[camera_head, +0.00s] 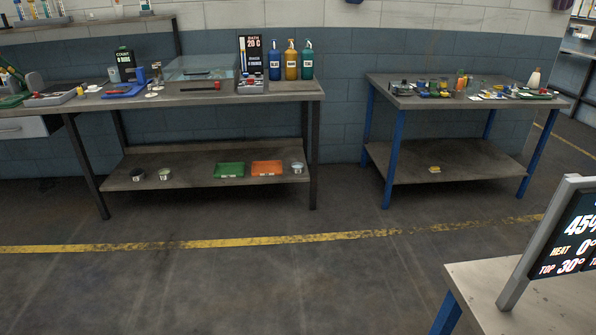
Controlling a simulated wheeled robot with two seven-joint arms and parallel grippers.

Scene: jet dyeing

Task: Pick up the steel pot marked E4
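Three small pots stand on the lower shelf (200,183) of the long workbench across the floor. A dark one (137,175) and a pale-topped one (164,175) stand side by side at the left. Another with a pale top (297,168) stands at the shelf's right end. Each seems to carry a small label, but the marks are too small to read, so I cannot tell which is E4. Neither of my grippers is in view.
A green tray (229,170) and an orange tray (266,168) lie on the same shelf. A blue-legged table (470,103) stands at the right. A display screen (560,245) is on a near table (553,305). The floor before the workbench is clear.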

